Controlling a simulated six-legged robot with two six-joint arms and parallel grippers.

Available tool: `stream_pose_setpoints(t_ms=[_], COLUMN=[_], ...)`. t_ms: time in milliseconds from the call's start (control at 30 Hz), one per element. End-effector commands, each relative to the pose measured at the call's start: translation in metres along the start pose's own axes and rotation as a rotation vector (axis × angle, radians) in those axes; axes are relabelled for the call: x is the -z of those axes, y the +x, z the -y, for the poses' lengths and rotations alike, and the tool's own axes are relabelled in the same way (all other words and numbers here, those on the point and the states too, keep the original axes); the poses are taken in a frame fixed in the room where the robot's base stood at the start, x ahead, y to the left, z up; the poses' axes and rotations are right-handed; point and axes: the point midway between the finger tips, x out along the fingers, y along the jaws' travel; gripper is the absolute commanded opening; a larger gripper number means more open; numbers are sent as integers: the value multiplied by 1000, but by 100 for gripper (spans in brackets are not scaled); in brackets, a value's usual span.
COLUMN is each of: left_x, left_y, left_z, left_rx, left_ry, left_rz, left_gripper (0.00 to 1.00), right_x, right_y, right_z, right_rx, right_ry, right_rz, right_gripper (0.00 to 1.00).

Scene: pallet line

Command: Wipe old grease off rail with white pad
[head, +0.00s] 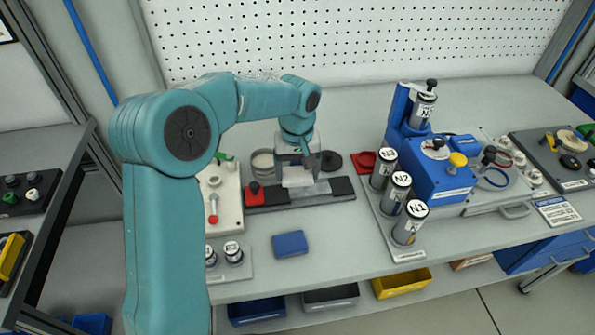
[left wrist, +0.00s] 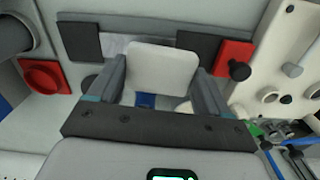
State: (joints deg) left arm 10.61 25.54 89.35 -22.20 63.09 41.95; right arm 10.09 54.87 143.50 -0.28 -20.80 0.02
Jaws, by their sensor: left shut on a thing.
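My left gripper (head: 297,170) is shut on a white pad (head: 297,178) and points down over the rail. In the left wrist view the pad (left wrist: 163,65) sits between the two fingers, above the rail. The metal rail (head: 318,188) lies on a dark base along the bench, with dark blocks at both ends and a red clamp (head: 254,193) with a black knob at its left end. I cannot tell whether the pad touches the rail. The pad hides part of the rail, and I cannot make out grease. My right gripper is not in view.
A blue pad (head: 290,244) lies on the bench in front of the rail. A rack of labelled cylinders (head: 410,222) and a blue press (head: 438,178) stand to the right. A white panel with a red-tipped lever (head: 213,208) is to the left. A red dish (head: 366,161) is behind.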

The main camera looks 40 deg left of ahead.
Motion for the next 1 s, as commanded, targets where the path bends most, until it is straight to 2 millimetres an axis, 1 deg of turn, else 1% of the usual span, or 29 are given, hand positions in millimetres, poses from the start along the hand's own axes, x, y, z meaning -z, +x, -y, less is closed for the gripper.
stream_pose_setpoints(t_ms=[33, 200, 333, 1000], left_x=[0, 0, 0, -1], left_y=[-9, -24, -33, -34], left_z=[1, 5, 7, 9], left_rx=[0, 0, 0, 0], left_ry=[0, 2, 3, -8], left_rz=[0, 0, 0, 0], left_gripper=[54, 54, 54, 54], right_x=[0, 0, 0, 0], right_y=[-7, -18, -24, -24], right_z=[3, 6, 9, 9], right_rx=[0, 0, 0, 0], right_ry=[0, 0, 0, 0], right_rz=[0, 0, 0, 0], right_gripper=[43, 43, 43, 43])
